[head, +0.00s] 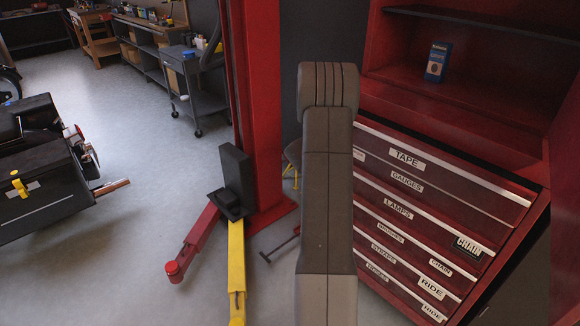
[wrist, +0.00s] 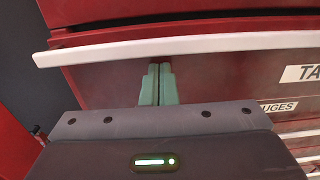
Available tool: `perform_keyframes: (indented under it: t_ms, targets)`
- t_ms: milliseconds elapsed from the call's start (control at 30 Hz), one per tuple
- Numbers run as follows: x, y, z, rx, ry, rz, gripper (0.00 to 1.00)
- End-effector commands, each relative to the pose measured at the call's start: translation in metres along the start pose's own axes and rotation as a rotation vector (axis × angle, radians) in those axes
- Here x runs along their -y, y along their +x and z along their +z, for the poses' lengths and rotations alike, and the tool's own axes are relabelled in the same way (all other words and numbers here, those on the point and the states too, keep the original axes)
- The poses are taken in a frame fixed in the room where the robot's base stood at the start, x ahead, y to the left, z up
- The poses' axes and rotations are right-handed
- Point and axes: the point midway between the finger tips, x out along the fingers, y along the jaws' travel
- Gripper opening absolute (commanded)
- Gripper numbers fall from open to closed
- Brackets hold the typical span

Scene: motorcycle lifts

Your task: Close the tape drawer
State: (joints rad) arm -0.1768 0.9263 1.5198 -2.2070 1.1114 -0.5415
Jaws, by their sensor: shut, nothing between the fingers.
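The tape drawer (head: 460,184) is the top drawer of a red cabinet, with a pale strip along its upper edge and a TAPE label (head: 407,159). How far it stands out from the cabinet is hard to tell. In the wrist view the drawer front (wrist: 220,73) lies under its pale strip (wrist: 200,45), with part of the label (wrist: 302,73) at the right edge. My gripper (wrist: 158,69) has its green fingers together and empty, tips just below the strip at the drawer's left part. I cannot tell whether they touch. In the head view my arm hides the gripper.
Below are more labelled drawers, such as gauges (head: 385,181) and lamps (head: 398,208). A blue box (head: 437,61) stands on the cabinet shelf above. A red lift post (head: 262,110) with red and yellow arms stands left of my arm. Grey floor (head: 150,230) is free further left.

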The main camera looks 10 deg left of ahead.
Motion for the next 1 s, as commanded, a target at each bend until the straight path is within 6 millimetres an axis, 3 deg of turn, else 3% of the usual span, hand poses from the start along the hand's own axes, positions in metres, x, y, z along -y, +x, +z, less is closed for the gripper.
perform_keyframes:
  t_ms: [200, 400, 1000]
  targets:
    - [0.000, 0.038, -0.003, 0.001, 0.001, -0.002, 0.00]
    - [0.000, 0.055, -0.001, 0.000, 0.000, 0.000, 0.00]
    - [-0.001, 0.061, 0.003, 0.005, 0.003, -0.001, 0.00]
